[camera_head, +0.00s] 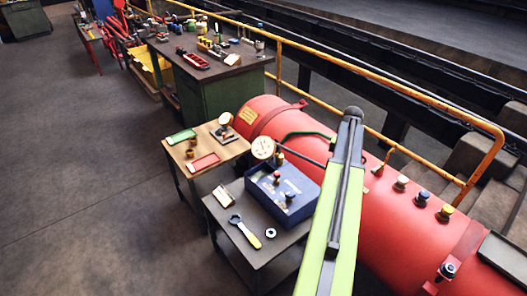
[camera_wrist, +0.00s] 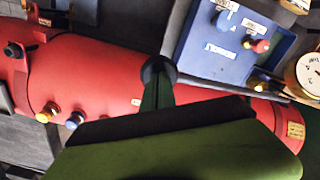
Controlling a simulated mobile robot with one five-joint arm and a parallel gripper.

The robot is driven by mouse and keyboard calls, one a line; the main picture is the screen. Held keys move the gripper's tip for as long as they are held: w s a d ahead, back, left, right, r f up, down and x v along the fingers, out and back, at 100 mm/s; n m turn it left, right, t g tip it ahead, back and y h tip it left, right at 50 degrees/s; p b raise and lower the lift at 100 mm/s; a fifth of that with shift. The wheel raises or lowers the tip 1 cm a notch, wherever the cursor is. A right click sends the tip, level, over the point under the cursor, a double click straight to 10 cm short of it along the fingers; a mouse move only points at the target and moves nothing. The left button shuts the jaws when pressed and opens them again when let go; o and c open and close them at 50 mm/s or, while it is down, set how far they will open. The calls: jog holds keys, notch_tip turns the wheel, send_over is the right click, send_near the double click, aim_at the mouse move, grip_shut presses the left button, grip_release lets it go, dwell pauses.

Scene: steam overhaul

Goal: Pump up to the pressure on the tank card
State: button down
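A long red tank (camera_head: 395,215) lies along the right, also in the wrist view (camera_wrist: 100,85). A yellow card (camera_head: 249,115) is on its far end; its writing is too small to read. It also shows in the wrist view (camera_wrist: 295,130). A round white gauge (camera_head: 263,147) stands beside a blue box (camera_head: 293,178) with several knobs. Both show in the wrist view, gauge (camera_wrist: 311,68) and box (camera_wrist: 215,58). The gauge reading is not legible. A green bar (camera_head: 305,135) arches by the tank. My green arm reaches over the tank; my gripper's fingers cannot be made out.
A low grey table (camera_head: 268,247) bears the blue box, a yellow-handled wrench (camera_head: 245,231) and a small card (camera_head: 218,194). A wooden-topped table (camera_head: 190,172) stands behind. A yellow rail (camera_head: 400,90) runs behind the tank. The floor (camera_head: 90,190) at left is clear.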

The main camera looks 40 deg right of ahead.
notch_tip(320, 180, down, 14)
jog(key=b, duration=1.4)
notch_tip(320, 180, up, 17)
jog(key=p, duration=1.6)
jog(key=shift+f+p, duration=0.2)
jog(key=shift+p, duration=0.1)
jog(key=shift+f+b, duration=0.3)
jog(key=shift+f+b, duration=1.75)
jog(key=shift+b, duration=0.1)
jog(key=shift+f+b, duration=2.35)
jog(key=shift+b, duration=0.05)
jog(key=r+p, duration=0.8)
jog(key=p, duration=0.1)
jog(key=shift+w+d+r, duration=0.1)
jog(key=shift+w+r, duration=0.1)
jog(key=shift+r, duration=0.15)
jog(key=shift+f+b, duration=0.35)
